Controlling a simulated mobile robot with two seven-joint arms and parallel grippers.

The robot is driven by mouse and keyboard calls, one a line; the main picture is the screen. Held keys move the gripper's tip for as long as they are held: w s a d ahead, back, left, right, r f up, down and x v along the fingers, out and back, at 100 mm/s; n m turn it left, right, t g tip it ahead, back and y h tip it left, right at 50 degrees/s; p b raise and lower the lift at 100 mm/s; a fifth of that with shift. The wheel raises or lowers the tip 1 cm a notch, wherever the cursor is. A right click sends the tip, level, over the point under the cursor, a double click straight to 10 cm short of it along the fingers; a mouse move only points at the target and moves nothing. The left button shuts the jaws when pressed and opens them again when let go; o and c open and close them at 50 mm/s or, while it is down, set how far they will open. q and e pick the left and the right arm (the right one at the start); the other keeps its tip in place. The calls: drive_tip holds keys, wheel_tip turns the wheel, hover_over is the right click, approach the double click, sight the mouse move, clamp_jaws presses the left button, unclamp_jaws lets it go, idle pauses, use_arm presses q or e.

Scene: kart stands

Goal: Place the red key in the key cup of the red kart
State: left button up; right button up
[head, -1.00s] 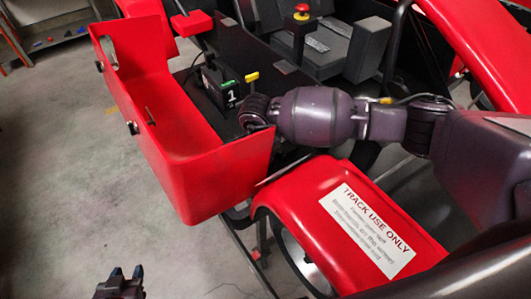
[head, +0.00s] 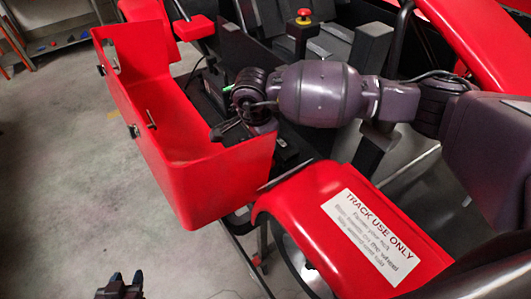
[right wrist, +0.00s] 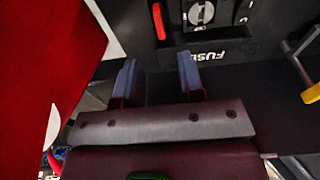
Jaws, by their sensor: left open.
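The red kart (head: 215,185) fills the middle of the head view, its open red side body at the left. My right gripper (right wrist: 158,75) has two separated fingers with nothing held between them. In the head view the right gripper (head: 228,130) is low over the dark panel inside the side body, partly hidden by its own wrist. My left gripper (head: 126,278) is open and empty above the floor at the bottom edge. I cannot make out the red key or the key cup for certain. An upright red piece (right wrist: 159,21) shows on the dark panel ahead of the right fingers.
A dark panel with a FUSE label (right wrist: 208,55) and a round dial (right wrist: 201,12) faces the right gripper. A yellow-ended part (right wrist: 311,94) stands at its right. A red wall (right wrist: 45,60) is close on the left. The grey floor (head: 60,180) is clear at left.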

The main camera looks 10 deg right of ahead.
drive_tip(key=shift+s+a+r, duration=0.1)
drive_tip(key=shift+a+r, duration=0.05)
drive_tip(key=shift+r, duration=1)
drive_tip(key=shift+a+r, duration=0.15)
drive_tip(key=shift+r, duration=0.95)
